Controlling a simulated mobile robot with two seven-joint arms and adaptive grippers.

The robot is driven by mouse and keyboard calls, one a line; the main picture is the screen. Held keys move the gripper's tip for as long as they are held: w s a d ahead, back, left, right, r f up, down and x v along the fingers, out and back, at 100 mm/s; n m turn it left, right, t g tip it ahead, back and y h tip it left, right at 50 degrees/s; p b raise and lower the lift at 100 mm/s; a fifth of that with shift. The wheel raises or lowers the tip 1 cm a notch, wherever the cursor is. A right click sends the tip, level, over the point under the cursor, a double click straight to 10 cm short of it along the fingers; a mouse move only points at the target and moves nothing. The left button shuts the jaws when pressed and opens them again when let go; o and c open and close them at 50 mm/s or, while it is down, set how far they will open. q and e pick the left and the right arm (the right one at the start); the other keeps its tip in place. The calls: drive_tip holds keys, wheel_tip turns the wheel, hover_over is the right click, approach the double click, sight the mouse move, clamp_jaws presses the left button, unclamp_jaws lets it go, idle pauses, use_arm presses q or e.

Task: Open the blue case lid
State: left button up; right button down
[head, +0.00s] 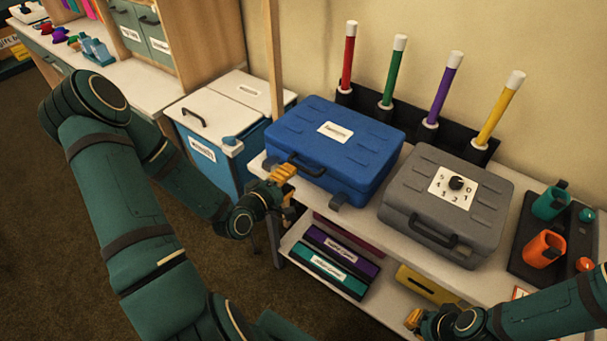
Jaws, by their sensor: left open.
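The blue case (350,125) lies on the white tabletop with its lid closed and a white label on top. Its dark handle (305,166) is on the front side, and a grey latch (338,200) shows near the front right corner. A second dark latch (270,162) shows near the front left corner, partly beside my gripper. My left gripper (285,174) is open at the case's front left, close to that latch; I cannot tell whether it touches. My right gripper (413,318) is low at the bottom right, away from the case, its fingers too small to read.
A grey case (445,200) with a dial stands right of the blue case. Several coloured wands stand in a black rack (415,130) behind. A blue bin (204,167) with a white lid is at left. Orange and green cups (543,248) are at right. The shelf below holds boxes (335,262).

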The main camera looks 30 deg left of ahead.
sight(303, 169)
use_arm(q)
drive_tip(key=x, duration=0.6)
drive_tip(key=shift+w, duration=0.25)
clamp_jaws()
